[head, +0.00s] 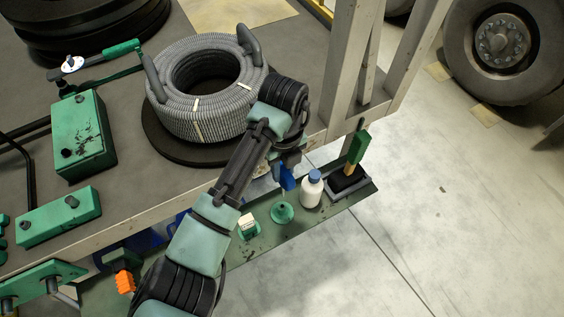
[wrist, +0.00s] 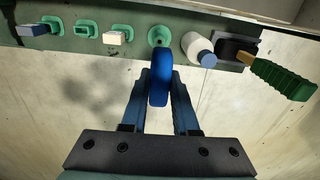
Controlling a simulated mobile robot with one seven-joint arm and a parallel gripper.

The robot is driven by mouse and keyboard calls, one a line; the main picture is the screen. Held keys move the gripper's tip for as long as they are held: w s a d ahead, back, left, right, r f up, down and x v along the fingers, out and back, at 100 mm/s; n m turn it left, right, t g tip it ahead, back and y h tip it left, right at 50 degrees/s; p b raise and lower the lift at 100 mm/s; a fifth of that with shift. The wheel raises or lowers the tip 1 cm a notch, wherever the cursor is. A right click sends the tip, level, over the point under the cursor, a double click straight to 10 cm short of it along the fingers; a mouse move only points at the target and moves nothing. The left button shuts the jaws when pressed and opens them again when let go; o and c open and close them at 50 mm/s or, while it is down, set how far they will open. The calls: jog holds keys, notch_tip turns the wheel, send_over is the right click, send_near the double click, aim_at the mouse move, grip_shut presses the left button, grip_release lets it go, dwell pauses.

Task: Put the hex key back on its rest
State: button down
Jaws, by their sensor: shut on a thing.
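The hex key's blue handle (head: 287,178) is in my gripper (head: 288,163), out over the narrow green shelf at the bench's side. In the wrist view the blue handle (wrist: 160,80) stands between the two fingers of my gripper (wrist: 161,88), which are shut on it. A round green rest (head: 282,212) with a raised middle stands on the shelf just below the handle. The rest also shows in the wrist view (wrist: 158,36), just beyond the handle. A thin shaft seems to run down towards the rest; I cannot tell whether its tip touches or enters it.
A white bottle with a blue cap (head: 312,190) stands close right of the rest. Beyond it is a green-handled brush (head: 357,147) in a dark tray. A green holder with a white block (head: 247,222) is to the left. The grey hose coil (head: 195,118) lies on the bench.

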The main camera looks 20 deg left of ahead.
jog(key=shift+a, duration=0.15)
jog(key=shift+f+b, duration=2.35)
jog(key=shift+f, duration=0.25)
jog(key=shift+r, duration=0.15)
jog(key=shift+f, duration=0.5)
notch_tip(320, 180, down, 7)
jog(key=b, duration=0.4)
jog(key=shift+r, duration=0.15)
jog(key=c, duration=0.6)
grip_release()
